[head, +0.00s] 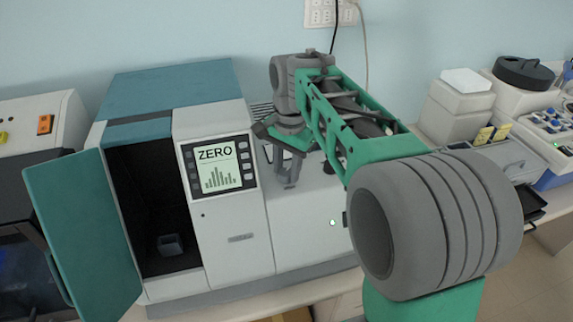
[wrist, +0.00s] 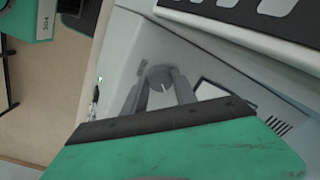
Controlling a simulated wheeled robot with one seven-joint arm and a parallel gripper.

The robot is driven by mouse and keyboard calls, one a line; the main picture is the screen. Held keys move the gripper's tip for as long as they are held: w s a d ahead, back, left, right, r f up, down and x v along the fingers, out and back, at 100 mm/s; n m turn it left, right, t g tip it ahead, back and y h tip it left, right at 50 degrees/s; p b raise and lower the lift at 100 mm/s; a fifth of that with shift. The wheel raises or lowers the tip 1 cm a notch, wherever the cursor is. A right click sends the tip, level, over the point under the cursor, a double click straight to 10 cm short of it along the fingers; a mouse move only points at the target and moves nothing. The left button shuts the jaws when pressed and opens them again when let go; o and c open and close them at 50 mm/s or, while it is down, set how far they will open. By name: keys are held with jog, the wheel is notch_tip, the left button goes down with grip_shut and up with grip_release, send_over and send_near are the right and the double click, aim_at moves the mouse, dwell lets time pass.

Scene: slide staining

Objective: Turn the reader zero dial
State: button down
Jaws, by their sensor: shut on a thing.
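The reader (head: 222,222) is a white and teal bench machine with its screen (head: 218,166) showing ZERO and a bar graph. Its teal door (head: 84,232) stands open on the left, over a dark chamber with a small grey block inside. In the wrist view the zero dial (wrist: 160,78) is a round grey knob with a pale pointer line, on the reader's white face. My gripper (wrist: 159,84) is shut on the dial, with one finger at each side. In the head view my gripper (head: 290,172) is at the reader's front, right of the screen, and hides the dial.
Another instrument (head: 40,135) stands close at the left. White and blue lab equipment (head: 545,125) with a black round lid stands on the right bench. A wall socket (head: 330,12) with cables is behind my arm. The floor shows at the lower right.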

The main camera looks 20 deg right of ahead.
aim_at(288, 173)
jog(key=shift+m, duration=0.6)
jog(key=c, duration=1)
grip_release()
jog(key=r, duration=0.7)
jog(key=shift+s+d+r, duration=0.15)
jog(key=shift+s+r, duration=0.05)
jog(key=shift+r, duration=0.2)
